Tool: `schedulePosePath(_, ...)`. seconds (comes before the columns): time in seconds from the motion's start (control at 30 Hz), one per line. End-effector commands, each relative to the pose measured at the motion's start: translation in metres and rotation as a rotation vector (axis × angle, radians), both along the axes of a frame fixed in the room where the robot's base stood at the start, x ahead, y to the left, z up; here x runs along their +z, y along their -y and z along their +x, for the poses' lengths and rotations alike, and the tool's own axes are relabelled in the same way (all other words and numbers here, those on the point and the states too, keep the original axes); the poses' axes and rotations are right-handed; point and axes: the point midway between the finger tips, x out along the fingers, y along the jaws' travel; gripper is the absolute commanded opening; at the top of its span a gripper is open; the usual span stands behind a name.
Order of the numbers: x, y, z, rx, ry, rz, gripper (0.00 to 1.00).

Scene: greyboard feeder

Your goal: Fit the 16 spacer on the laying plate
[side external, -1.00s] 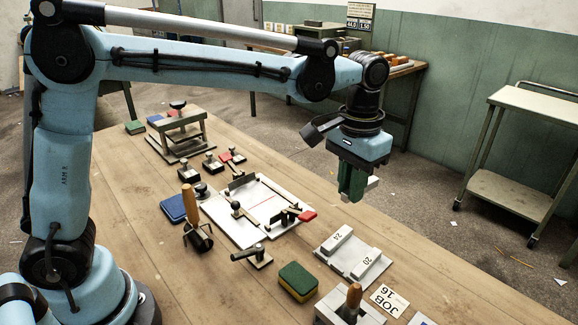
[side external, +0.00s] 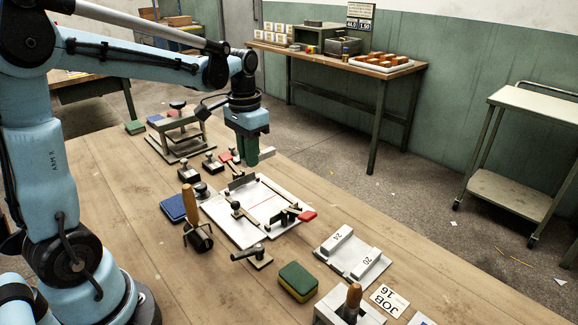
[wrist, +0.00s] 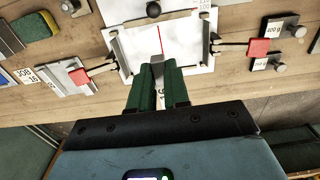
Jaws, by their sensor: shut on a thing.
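My gripper (side external: 252,160) has green fingers and is shut on a pale spacer (side external: 267,154). My gripper is above and near the plate's far end. In the wrist view the spacer overlaps the near edge of the plate (wrist: 187,47); whether they touch cannot be told. A grey rack (side external: 350,268) holds spacers marked 24 and 20.
Red-handled clamps (side external: 307,215) sit at the plate's ends. A wooden-handled roller (side external: 190,205), a blue pad (side external: 173,208) and a green-yellow sponge (side external: 297,281) lie nearby. A press-like stand (side external: 180,135) is behind. A JOB 16 card (side external: 389,300) lies at the front right.

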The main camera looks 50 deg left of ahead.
Motion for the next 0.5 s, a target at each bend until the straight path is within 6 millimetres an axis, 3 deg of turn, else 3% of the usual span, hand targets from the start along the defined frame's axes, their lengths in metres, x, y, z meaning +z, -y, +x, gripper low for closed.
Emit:
schedulePosePath(0.3, -0.049, 0.0, 0.001, 0.0, 0.0, 0.0, 0.0)
schedulePosePath(0.5, -0.063, 0.001, 0.0, 0.0, 0.0, 0.0, 0.0)
